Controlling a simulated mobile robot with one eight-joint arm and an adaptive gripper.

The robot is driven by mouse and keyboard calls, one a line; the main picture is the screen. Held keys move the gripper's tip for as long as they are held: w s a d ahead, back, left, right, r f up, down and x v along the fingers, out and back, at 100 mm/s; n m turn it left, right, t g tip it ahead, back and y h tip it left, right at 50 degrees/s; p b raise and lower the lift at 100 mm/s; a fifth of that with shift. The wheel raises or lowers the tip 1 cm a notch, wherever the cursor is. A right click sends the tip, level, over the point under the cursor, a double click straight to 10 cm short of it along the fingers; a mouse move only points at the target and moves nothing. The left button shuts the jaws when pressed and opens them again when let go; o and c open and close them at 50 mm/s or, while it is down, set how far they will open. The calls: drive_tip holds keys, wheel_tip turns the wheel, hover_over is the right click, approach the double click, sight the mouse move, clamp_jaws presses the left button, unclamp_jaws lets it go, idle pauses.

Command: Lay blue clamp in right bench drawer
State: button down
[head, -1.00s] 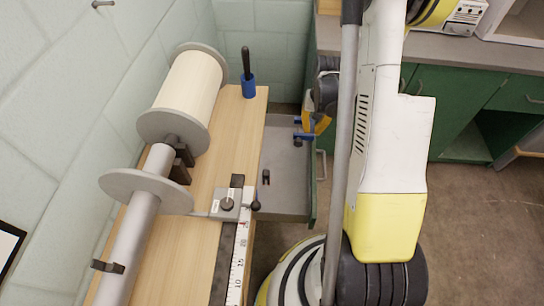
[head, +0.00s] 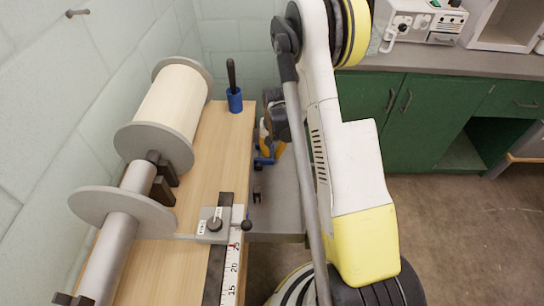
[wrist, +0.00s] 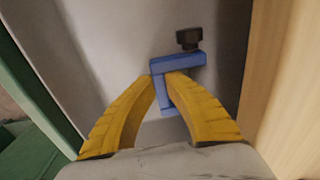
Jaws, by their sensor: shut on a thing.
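My gripper (wrist: 160,80) has its yellow fingers shut on the blue clamp (wrist: 164,98), a C-shaped frame with a dark screw knob at its top in the wrist view. In the head view the clamp (head: 263,161) shows small beside the bench edge, partly hidden by the fingers. The right bench drawer (head: 285,211) is pulled out, with a grey inside; my arm covers much of it. In the wrist view the drawer's grey inside (wrist: 75,55) lies behind the clamp. I cannot tell whether the clamp touches the drawer floor.
A small dark part (head: 257,194) lies in the drawer near the bench. The wooden bench top (head: 222,140) holds a spool (head: 170,100), a blue holder with a black handle (head: 235,100) and a ruler (head: 232,270). Green cabinets (head: 430,120) stand behind on the right.

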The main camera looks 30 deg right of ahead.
drive_tip(key=shift+r, duration=0.1)
drive_tip(key=c, duration=1.6)
unclamp_jaws()
wheel_tip(320, 180, up, 12)
drive_tip(key=p, duration=0.5)
wheel_tip(320, 180, up, 9)
drive_tip(key=n+t, duration=0.1)
hover_over(266, 167)
drive_tip(key=s+a+r+n+t, duration=0.2)
drive_tip(key=s+a+r, duration=0.2)
drive_tip(key=s, duration=0.1)
drive_tip(key=s+a+r+n+t, duration=0.1)
drive_tip(key=s+a+r+n, duration=0.1)
drive_tip(key=s+a+r, duration=0.3)
drive_tip(key=s+a+r+n+t, duration=0.1)
drive_tip(key=s+a+r+t, duration=0.1)
drive_tip(key=s+a+r, duration=0.2)
drive_tip(key=shift+s+a+r+n+t, duration=0.15)
drive_tip(key=shift+s+n, duration=0.05)
drive_tip(key=shift+s, duration=0.45)
drive_tip(key=shift+s+a+r+n+t, duration=0.1)
drive_tip(key=shift+s+a+n+t, duration=0.1)
drive_tip(key=shift+s, duration=0.45)
